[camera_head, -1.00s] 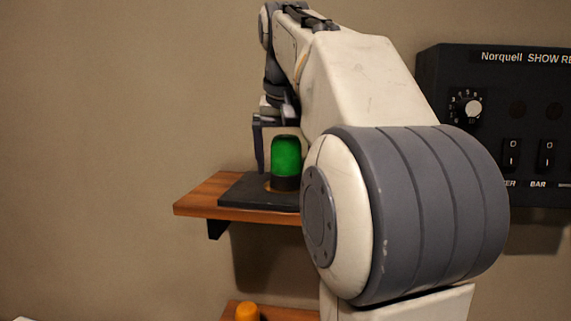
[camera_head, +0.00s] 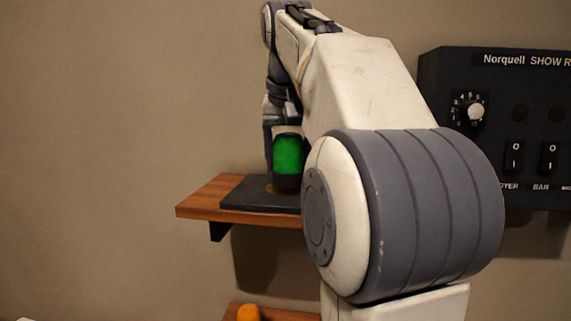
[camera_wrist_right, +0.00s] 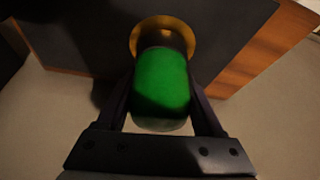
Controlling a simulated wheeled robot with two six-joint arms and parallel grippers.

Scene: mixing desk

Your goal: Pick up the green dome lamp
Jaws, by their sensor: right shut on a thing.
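The green dome lamp (camera_head: 289,154) has a green dome on a dark base and stands upright over the dark mat (camera_head: 243,193) on the upper wooden shelf. My right gripper (camera_head: 270,158) points down and is shut on the lamp, with a finger along its left side. In the right wrist view the lamp (camera_wrist_right: 161,83) sits between the two fingers, and a brass ring (camera_wrist_right: 163,35) shows around its base. I cannot tell whether the base is clear of the mat. My right arm hides the far finger in the head view. My left gripper is not in view.
The wooden shelf (camera_head: 197,206) runs behind my right arm. A black control panel (camera_head: 535,110) with a dial and switches is on the wall at the right. An orange dome (camera_head: 248,313) shows on a lower shelf. The wall at left is bare.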

